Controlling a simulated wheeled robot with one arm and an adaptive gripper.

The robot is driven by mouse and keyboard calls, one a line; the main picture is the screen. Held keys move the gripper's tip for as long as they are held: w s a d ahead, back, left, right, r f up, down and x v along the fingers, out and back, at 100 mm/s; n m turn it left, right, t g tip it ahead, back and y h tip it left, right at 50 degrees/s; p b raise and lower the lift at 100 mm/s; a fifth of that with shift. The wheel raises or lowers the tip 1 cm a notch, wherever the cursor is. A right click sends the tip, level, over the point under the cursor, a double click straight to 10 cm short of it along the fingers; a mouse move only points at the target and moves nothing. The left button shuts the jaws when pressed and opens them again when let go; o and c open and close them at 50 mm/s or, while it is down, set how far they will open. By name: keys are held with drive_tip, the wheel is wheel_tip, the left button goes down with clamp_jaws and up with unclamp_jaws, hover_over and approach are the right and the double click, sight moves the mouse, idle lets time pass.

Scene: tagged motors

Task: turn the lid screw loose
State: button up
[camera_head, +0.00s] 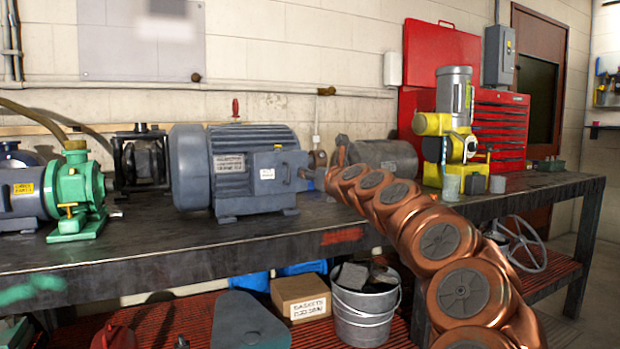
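A blue-grey electric motor (190,165) stands on the workbench left of centre. On its side is a square terminal box (279,172) with a small white label on its lid. A lid screw is too small to make out. My copper-coloured arm reaches up from the lower right, and its end, with my gripper (322,168), is just right of the box, by a short grey stub (305,173). The gripper is small and partly hidden by my arm; I cannot tell whether its fingers are apart or touching anything.
The dark workbench (150,245) also holds a green pump (75,190) at left, a grey cylindrical motor (390,158) behind my arm and a yellow pump (445,125) at right. Below are a cardboard box (300,292) and a metal bucket (362,318).

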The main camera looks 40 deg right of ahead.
drive_tip(key=shift+x, duration=0.85)
clamp_jaws()
